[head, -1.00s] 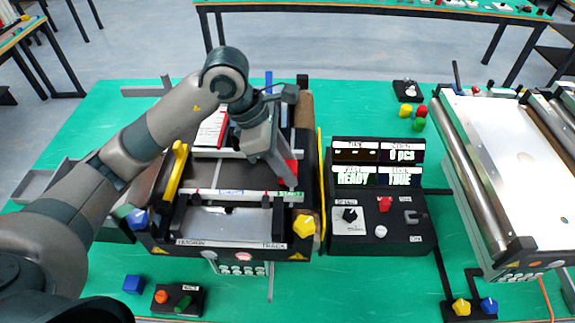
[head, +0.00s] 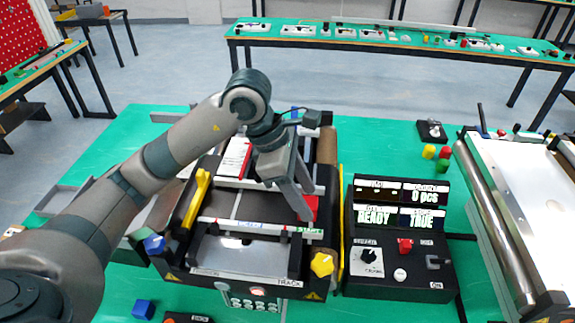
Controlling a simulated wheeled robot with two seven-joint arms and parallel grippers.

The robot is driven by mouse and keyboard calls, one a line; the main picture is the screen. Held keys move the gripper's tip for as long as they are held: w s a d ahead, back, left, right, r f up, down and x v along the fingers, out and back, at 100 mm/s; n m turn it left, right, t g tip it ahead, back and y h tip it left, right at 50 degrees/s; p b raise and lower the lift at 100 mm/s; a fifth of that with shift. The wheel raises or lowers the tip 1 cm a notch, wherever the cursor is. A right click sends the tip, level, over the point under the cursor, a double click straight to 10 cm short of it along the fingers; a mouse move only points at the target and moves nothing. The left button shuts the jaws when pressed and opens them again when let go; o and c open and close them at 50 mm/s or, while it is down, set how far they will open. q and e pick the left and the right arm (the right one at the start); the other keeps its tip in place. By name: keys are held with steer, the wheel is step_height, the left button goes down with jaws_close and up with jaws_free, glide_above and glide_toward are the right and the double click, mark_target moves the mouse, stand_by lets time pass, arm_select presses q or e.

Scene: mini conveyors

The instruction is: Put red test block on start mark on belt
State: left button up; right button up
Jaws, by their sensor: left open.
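The red test block (head: 312,205) sits on the belt of the mini conveyor, at its right side just behind the START label (head: 309,230). My left gripper (head: 291,202) points down over the belt, open, with its fingers just left of and partly in front of the block. The fingers hide part of the block, and I cannot tell whether they touch it. The start mark itself is not clearly visible beside the block. My right gripper is not in view.
A control box (head: 400,272) with lit displays stands right of the conveyor. A yellow lever (head: 196,198) rises at the conveyor's left, and a yellow knob (head: 321,264) is at its front right. Another large conveyor (head: 520,200) stands at the right.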

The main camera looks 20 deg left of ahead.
arm_select(q)
steer(key=b+v, duration=0.2)
steer(key=v, duration=0.7)
steer(key=shift+r, duration=0.4)
steer(key=shift+f, duration=0.1)
stand_by(0.9)
